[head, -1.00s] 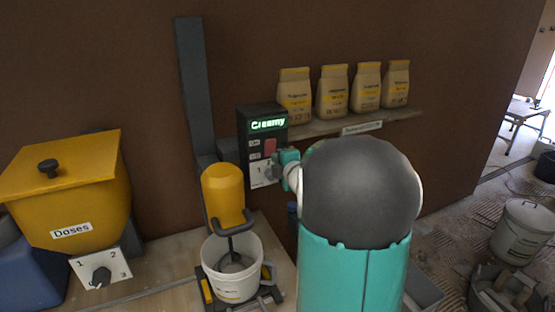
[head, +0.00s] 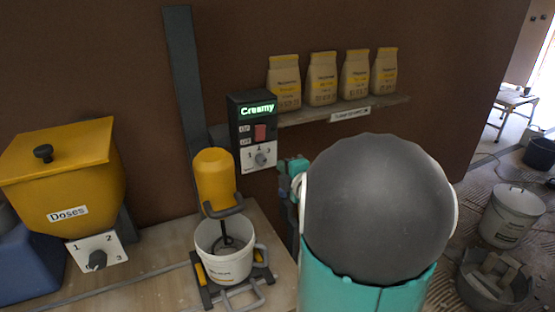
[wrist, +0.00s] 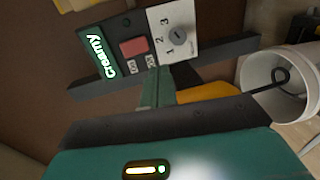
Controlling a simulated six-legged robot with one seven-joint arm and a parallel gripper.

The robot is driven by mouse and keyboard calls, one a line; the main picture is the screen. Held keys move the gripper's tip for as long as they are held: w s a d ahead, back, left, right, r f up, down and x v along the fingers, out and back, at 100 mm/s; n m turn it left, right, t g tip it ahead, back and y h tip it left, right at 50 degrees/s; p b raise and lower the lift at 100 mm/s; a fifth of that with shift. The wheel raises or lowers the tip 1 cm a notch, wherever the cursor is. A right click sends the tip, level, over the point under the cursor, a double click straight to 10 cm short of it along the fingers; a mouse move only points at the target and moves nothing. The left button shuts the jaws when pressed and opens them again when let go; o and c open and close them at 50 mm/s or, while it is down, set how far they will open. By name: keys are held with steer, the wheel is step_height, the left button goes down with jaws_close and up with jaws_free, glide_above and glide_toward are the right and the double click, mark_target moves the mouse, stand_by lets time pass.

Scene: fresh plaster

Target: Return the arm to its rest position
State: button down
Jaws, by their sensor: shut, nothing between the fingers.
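My arm (head: 378,205), with its large grey rounded joint and teal link, fills the lower right of the head view. My gripper (head: 290,167) is teal and shut, with nothing in it. It is just right of and below the dark control panel (head: 240,130), apart from it. The panel shows "Creamy" in green above a red switch and a numbered dial (head: 262,158). In the wrist view the shut gripper fingers (wrist: 157,85) point toward the panel (wrist: 108,60), which appears turned sideways. Part of the gripper is hidden behind my arm in the head view.
A yellow mixer (head: 214,180) stands over a white bucket (head: 222,262) on the bench. A yellow "Doses" hopper (head: 65,180) with a dial is at left. Several bags (head: 322,80) stand on a wall shelf (head: 300,117). Buckets (head: 512,215) are on the floor at right.

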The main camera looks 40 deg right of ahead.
steer(key=shift+s+a+f, duration=0.1)
steer(key=shift+s, duration=0.2)
stand_by(0.4)
steer(key=s+a+r+m+g, duration=0.15)
steer(key=a+m, duration=0.25)
steer(key=a, duration=0.4)
steer(key=s+a+m+g+y, duration=0.1)
steer(key=s+a+m+g, duration=0.25)
steer(key=a, duration=0.35)
steer(key=s+a+r+m+g, duration=0.1)
steer(key=s+a+m+g, duration=0.1)
steer(key=a+m, duration=0.45)
steer(key=s+a+f+g+y, duration=0.1)
steer(key=s+a+g+y, duration=0.2)
steer(key=s+a, duration=0.6)
steer(key=a, duration=0.2)
steer(key=shift+s+a+m, duration=0.25)
steer(key=shift+a+m, duration=0.15)
steer(key=shift+f, duration=0.1)
